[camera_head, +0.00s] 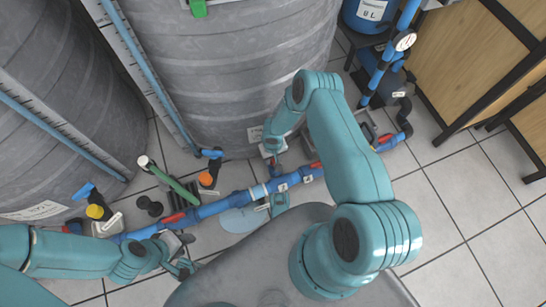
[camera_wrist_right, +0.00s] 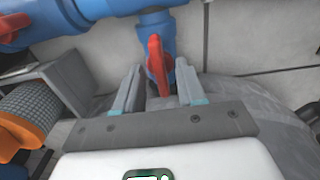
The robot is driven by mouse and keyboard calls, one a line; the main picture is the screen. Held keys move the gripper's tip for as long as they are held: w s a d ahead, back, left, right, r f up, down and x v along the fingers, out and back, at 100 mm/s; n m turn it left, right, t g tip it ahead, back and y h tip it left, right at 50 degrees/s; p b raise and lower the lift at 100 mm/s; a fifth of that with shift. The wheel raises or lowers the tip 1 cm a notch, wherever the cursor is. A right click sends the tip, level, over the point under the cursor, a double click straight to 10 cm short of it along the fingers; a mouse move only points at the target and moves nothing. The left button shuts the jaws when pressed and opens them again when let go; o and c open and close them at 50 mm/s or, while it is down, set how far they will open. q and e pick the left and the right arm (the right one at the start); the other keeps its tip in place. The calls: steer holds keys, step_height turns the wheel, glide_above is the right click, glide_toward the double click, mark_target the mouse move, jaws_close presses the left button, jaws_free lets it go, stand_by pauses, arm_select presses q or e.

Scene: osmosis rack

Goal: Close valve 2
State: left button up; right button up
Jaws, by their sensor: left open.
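In the right wrist view a red valve handle (camera_wrist_right: 157,62) on a blue pipe fitting stands between the two fingers of my right gripper (camera_wrist_right: 158,92). The fingers are apart, with a visible gap on each side of the handle. In the head view my right arm hangs over the blue pipe (camera_head: 236,201), and its hand partly hides the valve there. The pipe carries small white number tags, too small to read surely. Another red handle (camera_head: 173,217) shows further left on the pipe. My left gripper (camera_head: 186,254) is open and empty near the pipe's lower left part.
Large grey tanks (camera_head: 230,60) stand behind the pipe. A green hose (camera_head: 172,183) and an orange-capped fitting (camera_head: 207,180) lie between tanks and pipe. A wooden cabinet (camera_head: 480,70) stands at the upper right. The tiled floor (camera_head: 470,200) at right is clear.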

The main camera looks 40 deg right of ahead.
jaws_close()
